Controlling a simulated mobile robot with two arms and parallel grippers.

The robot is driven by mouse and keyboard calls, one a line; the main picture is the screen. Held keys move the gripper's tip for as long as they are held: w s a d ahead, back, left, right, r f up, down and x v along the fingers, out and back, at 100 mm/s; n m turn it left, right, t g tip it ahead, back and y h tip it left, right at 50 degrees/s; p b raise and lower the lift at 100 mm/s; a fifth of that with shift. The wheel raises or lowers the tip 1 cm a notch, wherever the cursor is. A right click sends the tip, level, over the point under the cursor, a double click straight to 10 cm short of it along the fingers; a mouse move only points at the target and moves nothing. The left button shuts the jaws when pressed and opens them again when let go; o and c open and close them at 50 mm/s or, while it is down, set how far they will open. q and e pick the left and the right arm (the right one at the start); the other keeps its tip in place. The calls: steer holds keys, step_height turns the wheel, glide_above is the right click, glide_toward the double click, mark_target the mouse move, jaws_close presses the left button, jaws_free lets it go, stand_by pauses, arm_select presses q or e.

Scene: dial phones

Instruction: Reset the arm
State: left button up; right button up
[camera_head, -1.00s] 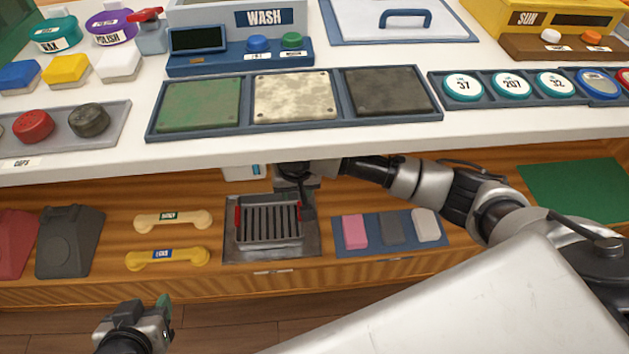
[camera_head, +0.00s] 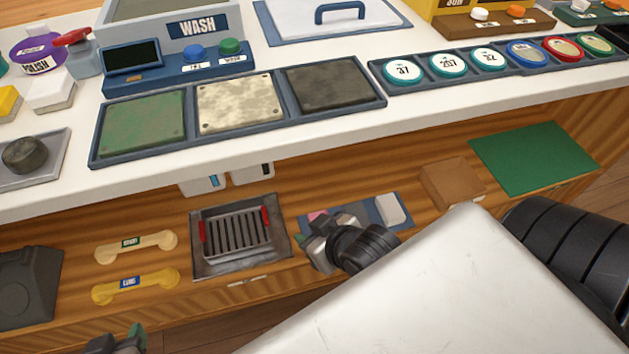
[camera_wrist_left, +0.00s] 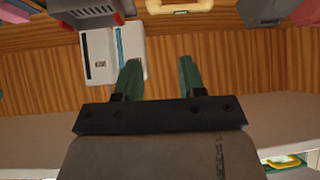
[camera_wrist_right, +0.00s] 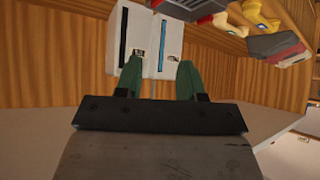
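My right gripper (camera_head: 318,240) is in front of the lower shelf, in line with the blue mat, and hides part of it. In the right wrist view its two green fingers (camera_wrist_right: 160,80) are apart with nothing between them; two white boxes (camera_wrist_right: 143,40) lie beyond. My left gripper (camera_head: 120,342) is at the bottom left of the head view, partly cut off by the frame's edge. In the left wrist view its green fingers (camera_wrist_left: 160,78) are also apart and empty, with wood panelling and white boxes (camera_wrist_left: 113,53) beyond.
The white counter (camera_head: 300,153) overhangs the wooden shelf. The shelf holds a metal rack tray (camera_head: 240,265), two handsets (camera_head: 135,246), a blue mat (camera_head: 397,222), a brown block (camera_head: 452,183) and a green mat (camera_head: 535,157). The floor in front is clear.

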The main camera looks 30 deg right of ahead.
stand_by(0.5)
